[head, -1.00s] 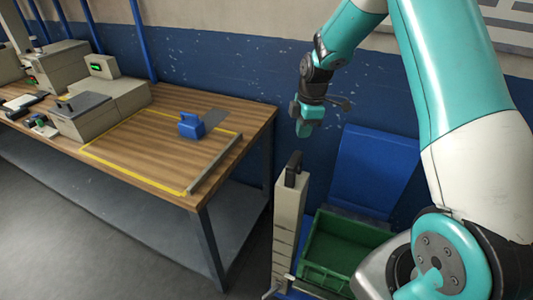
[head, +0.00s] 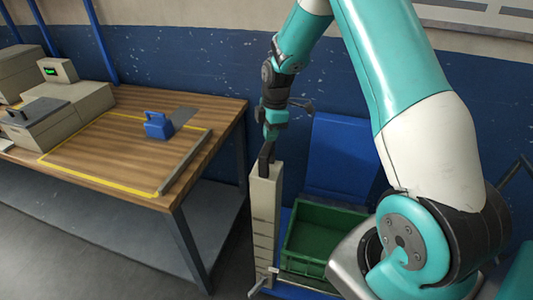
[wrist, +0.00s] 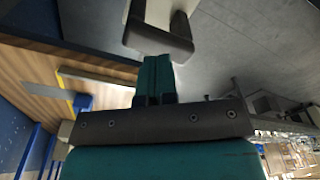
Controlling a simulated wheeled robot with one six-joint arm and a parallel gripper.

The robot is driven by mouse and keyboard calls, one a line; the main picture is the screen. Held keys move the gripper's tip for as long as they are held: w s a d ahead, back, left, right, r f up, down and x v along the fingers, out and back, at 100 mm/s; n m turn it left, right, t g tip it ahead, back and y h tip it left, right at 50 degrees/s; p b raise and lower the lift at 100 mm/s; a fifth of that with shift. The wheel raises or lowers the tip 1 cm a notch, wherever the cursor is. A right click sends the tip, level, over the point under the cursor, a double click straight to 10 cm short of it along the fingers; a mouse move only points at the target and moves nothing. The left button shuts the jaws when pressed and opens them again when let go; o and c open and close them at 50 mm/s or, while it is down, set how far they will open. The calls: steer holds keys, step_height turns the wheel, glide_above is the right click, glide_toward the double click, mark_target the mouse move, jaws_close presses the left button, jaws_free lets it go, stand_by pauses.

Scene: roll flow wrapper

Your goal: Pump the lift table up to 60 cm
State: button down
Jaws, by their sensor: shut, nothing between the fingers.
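The lift table shows as a pale upright column (head: 264,215) with a black handle (head: 266,160) on top, beside a blue platform bearing a green crate. My gripper (head: 271,134) is shut and empty, just above the black handle in the head view. In the wrist view the shut teal fingers (wrist: 154,75) point at the black handle loop (wrist: 158,38), their tips at its bar; I cannot tell whether they touch. A metal lever (head: 257,285) sticks out at the column's foot. No height reading is legible.
The green crate (head: 322,209) stands right of the column, with a blue panel (head: 340,150) behind it. A wooden workbench (head: 130,150) is on the left, carrying a blue block-shaped tool (head: 158,126) and pale machine boxes (head: 90,95). Grey floor is clear in front of the bench.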

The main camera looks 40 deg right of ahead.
mark_target(271, 147)
steer(key=shift+a+f+b, duration=0.15)
steer(key=shift+f+b, duration=0.35)
steer(key=shift+f, duration=0.65)
step_height(271, 147, down, 5)
steer(key=b, duration=0.3)
steer(key=shift+f+b, duration=0.1)
steer(key=shift+b, duration=0.25)
steer(key=shift+r+p, duration=0.3)
steer(key=shift+s+d+r+p, duration=0.1)
steer(key=shift+s+d+r, duration=0.05)
steer(key=shift+d, duration=0.35)
steer(key=shift+s+d+r+p, duration=0.1)
steer(key=shift+s+d+r, duration=0.05)
steer(key=shift+d, duration=0.35)
steer(key=shift+s+d+r+p, duration=0.1)
steer(key=shift+s+d+r, duration=0.05)
steer(key=shift+d, duration=0.35)
step_height(271, 147, up, 17)
steer(key=d+b, duration=0.1)
steer(key=b, duration=0.2)
steer(key=shift+s+d+r, duration=0.2)
steer(key=shift+s+d, duration=0.05)
steer(key=shift+d, duration=0.1)
